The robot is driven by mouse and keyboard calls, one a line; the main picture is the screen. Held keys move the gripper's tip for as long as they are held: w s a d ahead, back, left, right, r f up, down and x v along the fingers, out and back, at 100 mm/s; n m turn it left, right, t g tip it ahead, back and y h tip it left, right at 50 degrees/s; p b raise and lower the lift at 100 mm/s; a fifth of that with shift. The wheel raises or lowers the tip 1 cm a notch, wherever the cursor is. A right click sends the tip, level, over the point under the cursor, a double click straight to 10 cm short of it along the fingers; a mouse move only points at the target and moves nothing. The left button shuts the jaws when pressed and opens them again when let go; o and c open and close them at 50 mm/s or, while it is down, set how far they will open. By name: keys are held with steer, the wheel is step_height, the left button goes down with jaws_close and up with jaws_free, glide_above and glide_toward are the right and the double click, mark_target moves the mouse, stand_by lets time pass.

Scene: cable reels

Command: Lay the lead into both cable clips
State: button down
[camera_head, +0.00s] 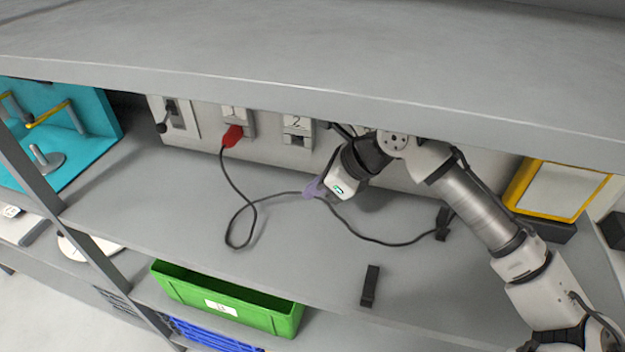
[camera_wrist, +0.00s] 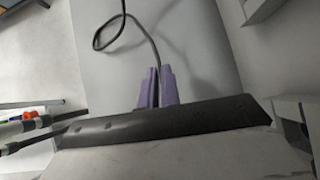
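The dark lead (camera_head: 240,190) runs from a red plug (camera_head: 232,136) in the socket marked 1, makes a loose loop on the grey shelf and passes my gripper. It then runs right to a black cable clip (camera_head: 443,223) near the right end; I cannot tell whether it sits inside that clip. A second black clip (camera_head: 370,286) stands near the shelf's front edge, with no lead at it. My gripper (camera_head: 314,188) has purple fingers closed around the lead's middle. In the wrist view the fingers (camera_wrist: 157,90) are close together and the lead (camera_wrist: 143,30) enters between them.
A socket marked 2 (camera_head: 297,130) is empty. A lever switch (camera_head: 172,115) is on the back panel. A yellow-framed panel (camera_head: 558,190) stands at the right. An upper shelf (camera_head: 300,60) overhangs my arm. A green crate (camera_head: 225,300) sits below the front edge. The shelf's middle is mostly clear.

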steer(key=shift+s+d+p, duration=0.2)
steer(key=shift+s+d, duration=1)
steer(key=shift+s, duration=1.5)
steer(key=shift+s+d+p, duration=0.15)
steer(key=shift+s+d, duration=1.1)
steer(key=shift+s, duration=1.45)
steer(key=shift+s+d+p, duration=0.2)
steer(key=shift+s+d, duration=1)
steer(key=shift+s, duration=1.5)
steer(key=shift+n+g, duration=0.3)
steer(key=shift+n, duration=0.1)
steer(key=shift+f, duration=0.2)
steer(key=shift+f+b, duration=1.55)
steer(key=shift+f, duration=0.75)
steer(key=shift+r, duration=0.1)
